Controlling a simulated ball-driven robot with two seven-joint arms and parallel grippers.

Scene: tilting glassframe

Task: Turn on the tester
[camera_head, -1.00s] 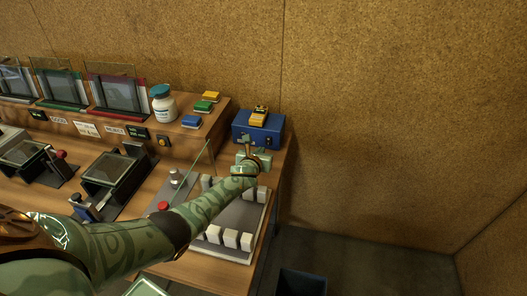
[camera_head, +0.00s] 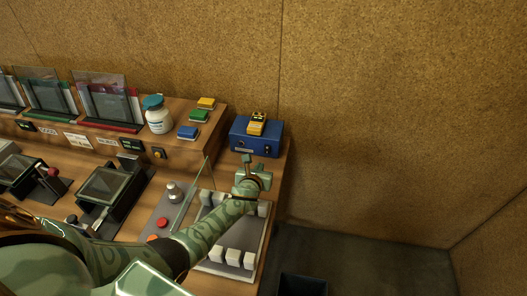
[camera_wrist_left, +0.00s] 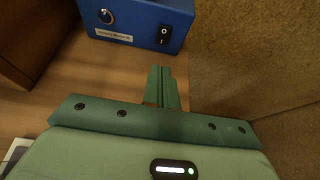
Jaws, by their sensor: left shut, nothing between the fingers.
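The blue box (camera_head: 257,138), which looks like the tester, stands on the bench's right end against the cork wall. A yellow device (camera_head: 257,122) sits on top of it. In the left wrist view, the box front (camera_wrist_left: 133,21) shows a black rocker switch (camera_wrist_left: 164,35), a round metal key-like part (camera_wrist_left: 105,16) and a pale label (camera_wrist_left: 114,36). My left gripper (camera_head: 247,158) is shut and empty, just in front of the box. In the wrist view its closed fingertips (camera_wrist_left: 161,68) point at the box, apart from it, below the switch. My right gripper does not show.
A grey tray (camera_head: 221,268) with several white blocks lies under my left forearm. Floor right of the bench is mostly free.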

